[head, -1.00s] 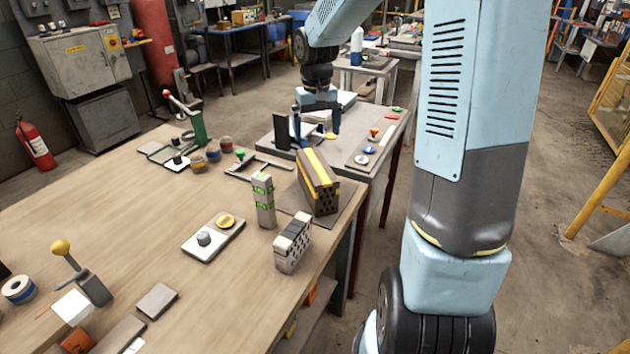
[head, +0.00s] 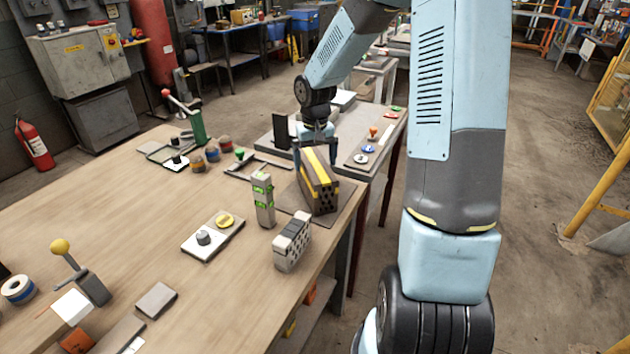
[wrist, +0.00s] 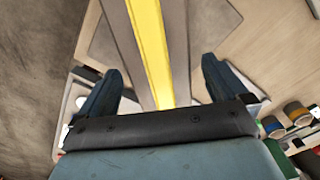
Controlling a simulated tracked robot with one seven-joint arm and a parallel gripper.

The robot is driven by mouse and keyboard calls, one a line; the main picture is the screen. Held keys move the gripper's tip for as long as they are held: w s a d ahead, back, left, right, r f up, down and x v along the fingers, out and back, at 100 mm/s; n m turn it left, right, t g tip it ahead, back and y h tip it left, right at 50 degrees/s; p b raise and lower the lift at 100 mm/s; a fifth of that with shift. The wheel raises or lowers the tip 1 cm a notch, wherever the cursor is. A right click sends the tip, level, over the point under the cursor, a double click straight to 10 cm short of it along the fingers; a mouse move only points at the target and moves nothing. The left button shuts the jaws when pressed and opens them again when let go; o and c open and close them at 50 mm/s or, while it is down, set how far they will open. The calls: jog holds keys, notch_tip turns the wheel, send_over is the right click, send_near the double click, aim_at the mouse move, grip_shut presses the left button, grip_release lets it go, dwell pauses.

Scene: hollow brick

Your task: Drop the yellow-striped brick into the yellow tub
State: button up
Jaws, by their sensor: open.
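The yellow-striped brick (head: 322,190), dark brown with holes in its end face, lies on a thin grey board (head: 344,212) near the table's right edge. My gripper (head: 316,150) is open at the brick's far end, its fingers on either side of it in the picture. In the wrist view the brick's yellow stripe (wrist: 149,45) runs between the open fingers of my gripper (wrist: 158,88), with gaps on both sides. I cannot tell how far down the fingers reach. I see no yellow tub in either view.
A green-marked upright block (head: 263,200) and a pale holed brick (head: 292,243) stand close to the left and front of the striped brick. A white plate with knobs (head: 212,236) lies further left. A second table (head: 352,178) adjoins behind.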

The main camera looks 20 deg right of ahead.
jog(key=shift+f, duration=2.1)
grip_shut()
